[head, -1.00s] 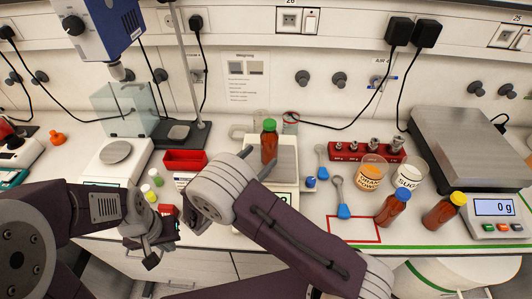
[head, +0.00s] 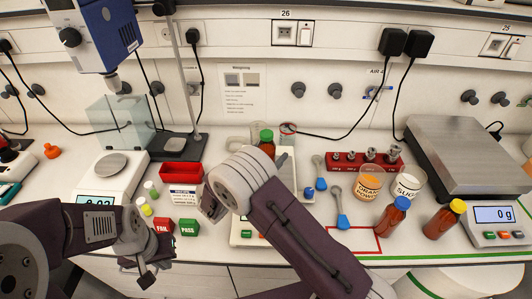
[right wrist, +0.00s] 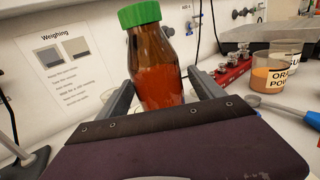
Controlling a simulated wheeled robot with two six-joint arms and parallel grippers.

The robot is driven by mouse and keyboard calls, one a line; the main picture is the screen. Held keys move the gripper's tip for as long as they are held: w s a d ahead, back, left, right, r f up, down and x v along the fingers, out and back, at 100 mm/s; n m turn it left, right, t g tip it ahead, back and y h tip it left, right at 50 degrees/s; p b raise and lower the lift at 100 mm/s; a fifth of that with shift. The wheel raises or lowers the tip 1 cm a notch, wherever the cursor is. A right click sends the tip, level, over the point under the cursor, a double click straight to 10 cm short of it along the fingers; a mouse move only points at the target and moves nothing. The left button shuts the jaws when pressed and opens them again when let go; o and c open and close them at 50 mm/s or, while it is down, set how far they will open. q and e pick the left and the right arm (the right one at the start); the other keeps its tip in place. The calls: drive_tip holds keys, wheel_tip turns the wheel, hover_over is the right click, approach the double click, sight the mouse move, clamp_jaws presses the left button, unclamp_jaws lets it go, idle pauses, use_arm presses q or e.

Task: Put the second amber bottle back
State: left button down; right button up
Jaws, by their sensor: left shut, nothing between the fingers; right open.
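The green-capped amber bottle (head: 267,142) stands upright on the middle scale (head: 286,163); my right arm covers its lower part in the head view. In the right wrist view the same bottle (right wrist: 158,65) rises between the two spread fingers of my right gripper (right wrist: 163,95), which is open; contact with them cannot be made out. A blue-capped amber bottle (head: 392,217) and a yellow-capped amber bottle (head: 444,220) stand at the right. My left gripper (head: 147,274) is shut and empty, low at the left near the table's front edge.
Spoons (head: 338,207), an orange powder beaker (head: 368,187) and a sugar beaker (head: 407,183) stand nearby. FAIL (head: 163,226) and PASS (head: 189,227) blocks lie left of my right arm.

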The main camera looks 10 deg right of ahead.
drive_tip(key=shift+x, duration=1.25)
drive_tip(key=shift+s+a, duration=0.15)
drive_tip(key=c, duration=0.9)
clamp_jaws()
drive_tip(key=shift+r, duration=0.4)
drive_tip(key=s+d+r+b, duration=0.1)
drive_tip(key=s+d+r, duration=0.6)
drive_tip(key=r, duration=0.3)
drive_tip(key=shift+s+d, duration=0.4)
drive_tip(key=shift+s, duration=0.45)
